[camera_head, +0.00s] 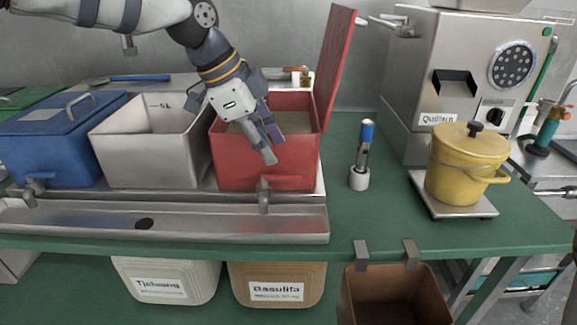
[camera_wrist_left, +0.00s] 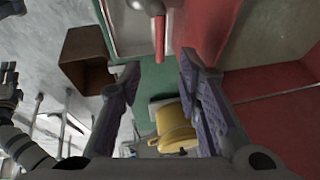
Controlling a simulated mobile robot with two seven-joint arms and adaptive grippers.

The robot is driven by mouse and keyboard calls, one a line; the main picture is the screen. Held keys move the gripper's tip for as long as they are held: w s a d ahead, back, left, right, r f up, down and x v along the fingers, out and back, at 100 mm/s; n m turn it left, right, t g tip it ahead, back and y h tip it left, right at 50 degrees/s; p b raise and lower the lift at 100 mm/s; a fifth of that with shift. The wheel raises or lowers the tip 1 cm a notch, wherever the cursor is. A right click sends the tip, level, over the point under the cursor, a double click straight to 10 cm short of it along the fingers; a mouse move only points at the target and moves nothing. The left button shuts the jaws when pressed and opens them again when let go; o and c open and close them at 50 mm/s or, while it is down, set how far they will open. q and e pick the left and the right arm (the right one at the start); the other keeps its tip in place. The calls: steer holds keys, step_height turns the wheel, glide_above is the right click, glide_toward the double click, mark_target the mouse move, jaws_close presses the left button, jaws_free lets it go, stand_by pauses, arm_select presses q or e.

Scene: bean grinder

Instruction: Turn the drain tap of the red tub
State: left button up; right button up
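The red tub (camera_head: 240,165) stands on a metal drain stand, its red lid (camera_head: 335,60) raised at the right. Its drain tap (camera_head: 264,192) sits low on the front wall, above the trough. In the left wrist view a red bar, seemingly the tap's handle (camera_wrist_left: 159,28), shows ahead, between and beyond the fingers. My left gripper (camera_head: 269,147) is in front of the tub's upper front, above the tap, pointing down. Its fingers are apart and empty in the left wrist view (camera_wrist_left: 160,68).
A white tub (camera_head: 150,155) and a blue lidded tub (camera_head: 60,145) stand to the left. The trough (camera_head: 200,225) runs below the taps. A blue-topped tool (camera_head: 361,155), yellow pot (camera_head: 463,165) and grinder stand right. A brown bin (camera_head: 395,295) hangs at the table's front.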

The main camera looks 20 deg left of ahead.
mark_target(288, 175)
arm_select(q)
steer(key=x, duration=0.7)
jaws_close()
